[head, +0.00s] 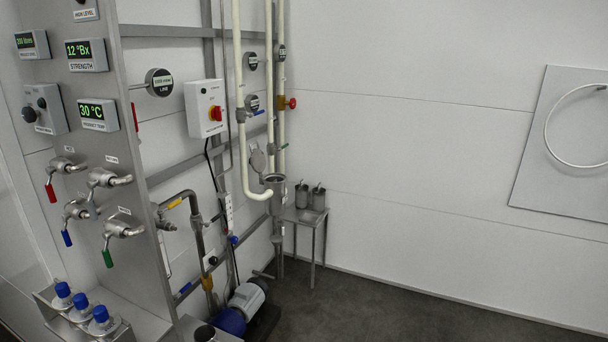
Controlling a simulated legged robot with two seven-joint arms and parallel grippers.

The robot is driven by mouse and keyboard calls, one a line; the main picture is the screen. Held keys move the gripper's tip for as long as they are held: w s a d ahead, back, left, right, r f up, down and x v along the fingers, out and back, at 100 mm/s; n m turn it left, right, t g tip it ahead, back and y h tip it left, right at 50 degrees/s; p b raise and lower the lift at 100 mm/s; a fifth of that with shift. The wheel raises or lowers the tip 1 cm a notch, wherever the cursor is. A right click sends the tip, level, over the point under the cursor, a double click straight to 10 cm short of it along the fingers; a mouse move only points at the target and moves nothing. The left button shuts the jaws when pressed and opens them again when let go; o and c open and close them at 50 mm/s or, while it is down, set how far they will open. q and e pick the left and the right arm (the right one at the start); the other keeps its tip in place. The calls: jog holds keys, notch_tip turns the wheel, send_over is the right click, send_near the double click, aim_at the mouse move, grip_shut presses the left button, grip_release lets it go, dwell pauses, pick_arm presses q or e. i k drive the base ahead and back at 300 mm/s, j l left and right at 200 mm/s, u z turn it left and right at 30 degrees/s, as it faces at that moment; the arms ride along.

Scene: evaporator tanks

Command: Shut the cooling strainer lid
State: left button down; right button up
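A grey metal cup-like body (275,183), which looks like the cooling strainer, stands at the pipes near the middle of the head view. A round grey lid (258,161) stands tilted up at its upper left, off the cup's mouth, so the strainer looks open. The lid is small and partly lost among the pipes, and its hinge is not clear. A cream pipe (258,194) bends close beside the cup on its left. Neither of my grippers shows in the head view.
A small metal table (310,214) with two metal cups stands right of the strainer. A panel with coloured-handled taps (108,178) stands at left. A blue and grey pump (246,298) sits on the floor. Open floor (400,300) lies to the right.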

aim_at(257, 161)
jog(key=i+z, duration=0.45)
jog(key=i, duration=1.65)
jog(key=i+u, duration=0.3)
jog(key=i, duration=0.25)
jog(key=i+l+u, duration=0.1)
jog(key=i+u, duration=0.15)
jog(key=i, duration=0.25)
jog(key=i+l+u, duration=0.3)
jog(key=i, duration=0.25)
jog(key=i+l+u, duration=0.3)
jog(key=i, duration=0.2)
jog(key=i+j, duration=0.2)
jog(key=i+z, duration=0.05)
